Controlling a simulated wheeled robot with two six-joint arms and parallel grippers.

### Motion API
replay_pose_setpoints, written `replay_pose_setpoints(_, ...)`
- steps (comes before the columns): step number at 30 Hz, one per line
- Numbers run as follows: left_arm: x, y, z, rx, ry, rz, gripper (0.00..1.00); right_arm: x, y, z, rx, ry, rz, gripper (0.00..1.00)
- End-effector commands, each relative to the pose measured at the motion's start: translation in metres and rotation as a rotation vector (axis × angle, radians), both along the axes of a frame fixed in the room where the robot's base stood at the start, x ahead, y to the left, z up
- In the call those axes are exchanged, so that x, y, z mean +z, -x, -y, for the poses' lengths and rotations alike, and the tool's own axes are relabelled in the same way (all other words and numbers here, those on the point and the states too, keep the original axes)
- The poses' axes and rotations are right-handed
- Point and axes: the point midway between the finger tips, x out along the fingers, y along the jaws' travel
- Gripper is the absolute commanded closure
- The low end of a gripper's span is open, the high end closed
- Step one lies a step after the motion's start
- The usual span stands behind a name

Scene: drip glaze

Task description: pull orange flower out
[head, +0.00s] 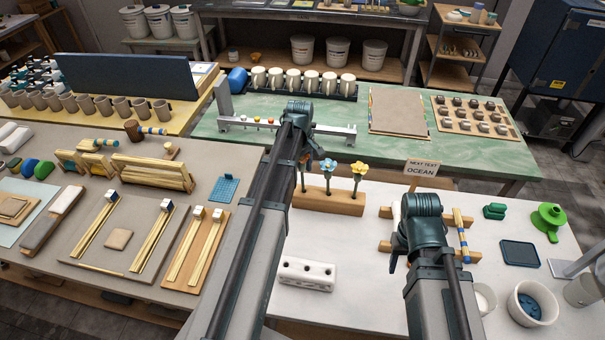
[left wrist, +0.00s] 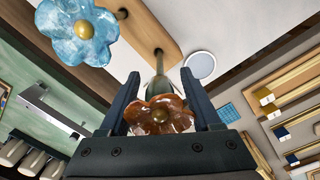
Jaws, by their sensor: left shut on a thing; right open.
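My left gripper (head: 303,158) is above the left end of a wooden block (head: 330,203), mostly behind my own arm. In the left wrist view the orange flower (left wrist: 162,116) sits between the jaws (left wrist: 165,105), which are shut on it. Its stem runs to a hole in the block (left wrist: 168,32); whether the tip is still inside is hard to tell. A blue flower (head: 328,165) and a yellow flower (head: 359,168) stand upright in the block. The blue flower (left wrist: 78,30) is close beside the gripper. My right gripper (head: 396,260) is open, partly hidden by its arm.
A white block with holes (head: 307,273) lies in front on the white table. A wooden rack with a blue-and-yellow stick (head: 461,232) is near my right arm. A sign (head: 421,169) stands behind. The white table between the two blocks is clear.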

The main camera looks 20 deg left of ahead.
Motion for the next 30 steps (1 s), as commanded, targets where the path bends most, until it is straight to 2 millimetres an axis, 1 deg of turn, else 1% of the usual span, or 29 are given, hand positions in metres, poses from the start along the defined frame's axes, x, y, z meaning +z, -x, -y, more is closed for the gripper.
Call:
replay_pose_setpoints(8, 0.005, 0.000, 0.000, 0.000, 0.000, 0.000, 1.00, 0.005, 0.000, 0.000, 0.000, 0.000, 0.000, 0.50)
replay_pose_setpoints(30, 0.034, 0.000, -0.002, 0.000, 0.000, 0.000, 1.00, 0.034, 0.000, 0.000, 0.000, 0.000, 0.000, 0.50)
